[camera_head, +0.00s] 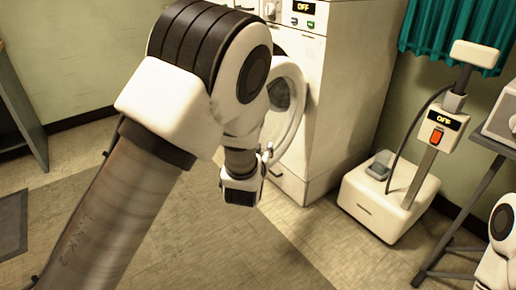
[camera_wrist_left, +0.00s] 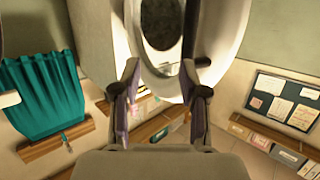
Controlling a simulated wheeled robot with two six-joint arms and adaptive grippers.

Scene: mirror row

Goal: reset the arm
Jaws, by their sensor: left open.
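My left arm (camera_head: 150,190) rises from the lower left in the head view and bends at the elbow. Its wrist hangs in front of the open round door (camera_head: 294,120) of a white front-loading machine (camera_head: 345,90). My left gripper (camera_head: 268,152) is small and partly hidden there. My right gripper is out of view; part of my right arm (camera_head: 497,250) shows at lower right.
A white wheeled-looking unit (camera_head: 385,200) with a post and an OFF display (camera_head: 443,119) stands right of the machine. A dark-framed table (camera_head: 490,143) is at far right. A teal curtain (camera_head: 455,35) hangs behind. Tiled floor (camera_head: 290,235) is open in front.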

